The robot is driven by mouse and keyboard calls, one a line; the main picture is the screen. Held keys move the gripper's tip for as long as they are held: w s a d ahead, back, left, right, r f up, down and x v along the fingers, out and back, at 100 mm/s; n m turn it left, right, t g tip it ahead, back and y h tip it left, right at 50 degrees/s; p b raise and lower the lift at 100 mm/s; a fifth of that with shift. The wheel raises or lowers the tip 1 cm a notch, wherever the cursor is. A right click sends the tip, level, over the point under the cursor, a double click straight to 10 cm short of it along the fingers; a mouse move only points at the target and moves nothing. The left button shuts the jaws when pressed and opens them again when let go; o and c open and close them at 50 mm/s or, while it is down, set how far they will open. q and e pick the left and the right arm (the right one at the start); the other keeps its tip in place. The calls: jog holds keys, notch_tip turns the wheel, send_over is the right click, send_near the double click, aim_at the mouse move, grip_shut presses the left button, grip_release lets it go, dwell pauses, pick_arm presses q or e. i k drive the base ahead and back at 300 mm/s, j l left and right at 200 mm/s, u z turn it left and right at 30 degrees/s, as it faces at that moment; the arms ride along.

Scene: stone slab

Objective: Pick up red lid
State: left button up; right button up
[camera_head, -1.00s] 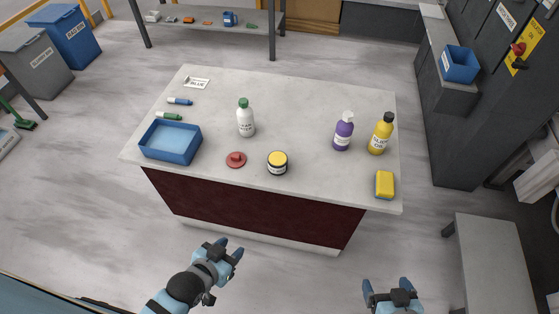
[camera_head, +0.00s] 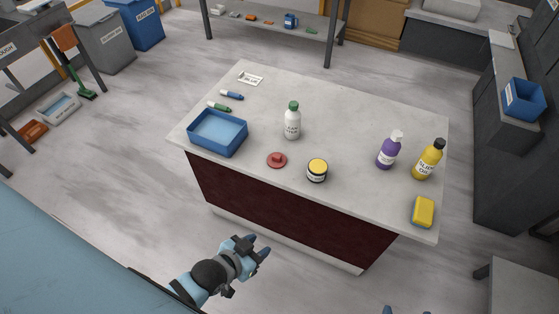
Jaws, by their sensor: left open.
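The red lid (camera_head: 277,160) lies on the stone slab (camera_head: 350,121) near its front edge, with a small knob on top. It sits between the blue tray and the jar with a yellow top. My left gripper (camera_head: 257,250) is open and empty, in front of the slab and apart from the lid. Of my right gripper (camera_head: 405,311), only the fingertips show at the bottom edge; its opening cannot be judged.
Near the lid are a blue tray (camera_head: 218,132), a white bottle with a green cap (camera_head: 292,121) and a yellow-topped jar (camera_head: 317,171).

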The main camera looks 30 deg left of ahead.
aim_at(275, 160)
jog(key=i+j+u, duration=0.15)
jog(key=i+j, duration=0.55)
